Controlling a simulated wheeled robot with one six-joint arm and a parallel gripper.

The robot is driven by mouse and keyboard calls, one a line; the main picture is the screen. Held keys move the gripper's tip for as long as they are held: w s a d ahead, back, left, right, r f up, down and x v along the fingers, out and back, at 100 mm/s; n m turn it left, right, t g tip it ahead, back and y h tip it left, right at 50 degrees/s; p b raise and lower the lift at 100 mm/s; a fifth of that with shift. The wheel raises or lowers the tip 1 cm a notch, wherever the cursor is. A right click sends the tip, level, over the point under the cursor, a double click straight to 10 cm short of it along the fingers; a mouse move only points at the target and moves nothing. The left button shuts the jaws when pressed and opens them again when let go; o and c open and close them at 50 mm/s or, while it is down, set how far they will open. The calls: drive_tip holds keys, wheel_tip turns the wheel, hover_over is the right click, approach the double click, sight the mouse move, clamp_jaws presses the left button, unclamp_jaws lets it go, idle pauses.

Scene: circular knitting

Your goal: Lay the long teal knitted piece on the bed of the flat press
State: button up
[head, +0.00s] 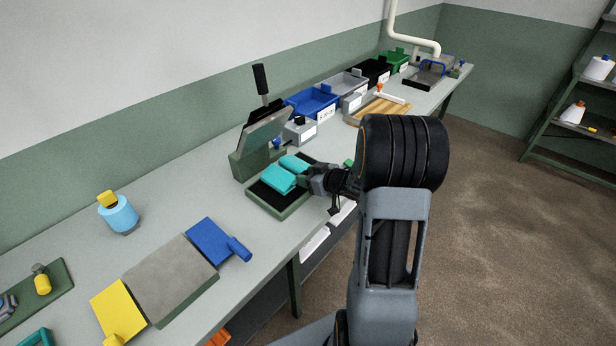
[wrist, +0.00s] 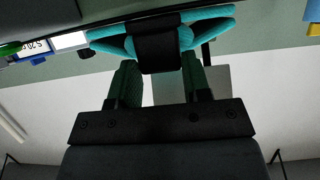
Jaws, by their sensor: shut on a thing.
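The long teal knitted piece (head: 277,178) shows as two thick lobes over the black bed of the flat press (head: 282,205). In the wrist view the teal piece (wrist: 210,29) spreads to both sides of a dark block at its middle, near my fingertips. My gripper (head: 322,180) comes in from the right, over the right part of the bed, and is shut on the piece. Its green finger pads (wrist: 160,85) stand on either side of the middle. The press lid (head: 265,133) is tilted up, with its black handle raised. Whether the piece touches the bed is hard to tell.
Blue (head: 312,102), grey and black bins line the wall behind. A wooden board (head: 380,110) lies farther along the bench.

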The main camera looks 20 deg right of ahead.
drive_tip(key=shift+f, duration=0.15)
drive_tip(key=o, duration=1.2)
drive_tip(key=shift+c, duration=0.2)
drive_tip(key=shift+r, duration=0.25)
drive_tip(key=v, duration=1.1)
wheel_tip(320, 180, up, 7)
drive_tip(key=m+g+h, duration=0.1)
drive_tip(key=m+h, duration=0.3)
drive_tip(key=h, duration=0.5)
drive_tip(key=s+a+f+g+y, duration=0.1)
drive_tip(key=s+a+g+y, duration=0.2)
drive_tip(key=s+a+g, duration=0.4)
drive_tip(key=s+a, duration=0.6)
drive_tip(key=a, duration=0.1)
drive_tip(key=shift+a+m+y, duration=0.3)
drive_tip(key=shift+a+m, duration=0.05)
drive_tip(key=shift+m, duration=0.05)
